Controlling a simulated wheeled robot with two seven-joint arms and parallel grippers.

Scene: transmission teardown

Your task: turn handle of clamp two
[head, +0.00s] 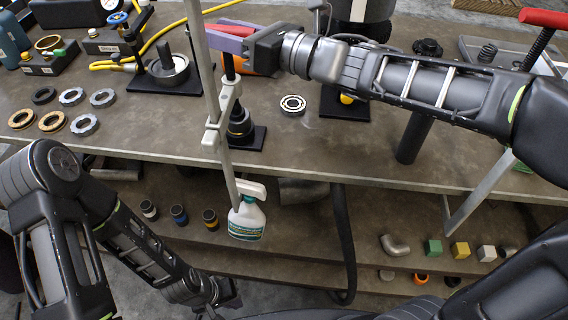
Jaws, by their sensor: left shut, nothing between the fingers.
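Two bar clamps grip the bench edge. The left-hand clamp (211,90) has a grey bar and a dark screw; a red handle (238,23) shows at its top. The right-hand clamp (464,203) has a red handle (543,18) on a dark threaded screw. I cannot tell which is clamp two. My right gripper (228,38) is at the left-hand clamp's handle, its purple fingers overlapping it in the view. Whether they are closed on it is unclear. My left gripper (222,302) is shut and empty, low in front of the bench, away from both clamps.
The bench top (270,145) holds several rings (72,97), a bearing (293,105) and black stands. A spray bottle (246,218) stands below the left-hand clamp. Lower shelves carry colored blocks (433,248) and pipe pieces. A dark hose (345,240) hangs down in front.

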